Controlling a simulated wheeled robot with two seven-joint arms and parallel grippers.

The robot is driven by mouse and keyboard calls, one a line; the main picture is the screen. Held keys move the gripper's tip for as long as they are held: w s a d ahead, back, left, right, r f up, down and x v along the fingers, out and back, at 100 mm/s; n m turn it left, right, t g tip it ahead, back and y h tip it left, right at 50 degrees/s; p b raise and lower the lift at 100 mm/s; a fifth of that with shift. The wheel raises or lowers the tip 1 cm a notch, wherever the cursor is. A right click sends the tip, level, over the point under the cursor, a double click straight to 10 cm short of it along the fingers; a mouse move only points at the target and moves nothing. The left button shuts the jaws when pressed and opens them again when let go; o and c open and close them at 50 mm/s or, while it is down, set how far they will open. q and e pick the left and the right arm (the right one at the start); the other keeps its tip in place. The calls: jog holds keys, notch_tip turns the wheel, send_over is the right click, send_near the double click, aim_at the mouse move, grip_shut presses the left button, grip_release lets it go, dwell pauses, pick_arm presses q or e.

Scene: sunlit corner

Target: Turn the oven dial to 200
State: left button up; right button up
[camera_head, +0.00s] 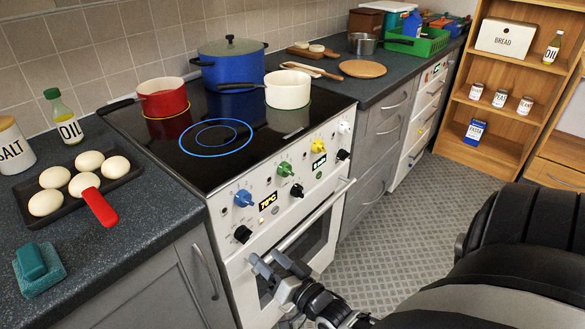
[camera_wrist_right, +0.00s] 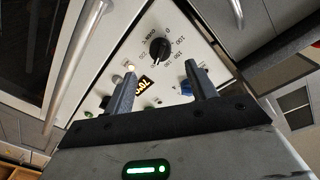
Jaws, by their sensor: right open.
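The oven (camera_head: 287,225) is white, with a row of knobs on its slanted front panel. My right gripper (camera_head: 270,264) is open and empty, in front of the oven door just below the dial. In the wrist view the dial lies beyond the gap between its fingers (camera_wrist_right: 162,78), untouched.
The oven door handle (camera_head: 300,215) sticks out close to my right gripper. A blue knob (camera_head: 243,198) and a green knob (camera_head: 285,169) are nearby on the panel. Pots stand on the hob, including a red pan (camera_head: 163,98). The grey floor (camera_head: 400,235) is clear.

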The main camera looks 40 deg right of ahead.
jog(key=s, duration=0.8)
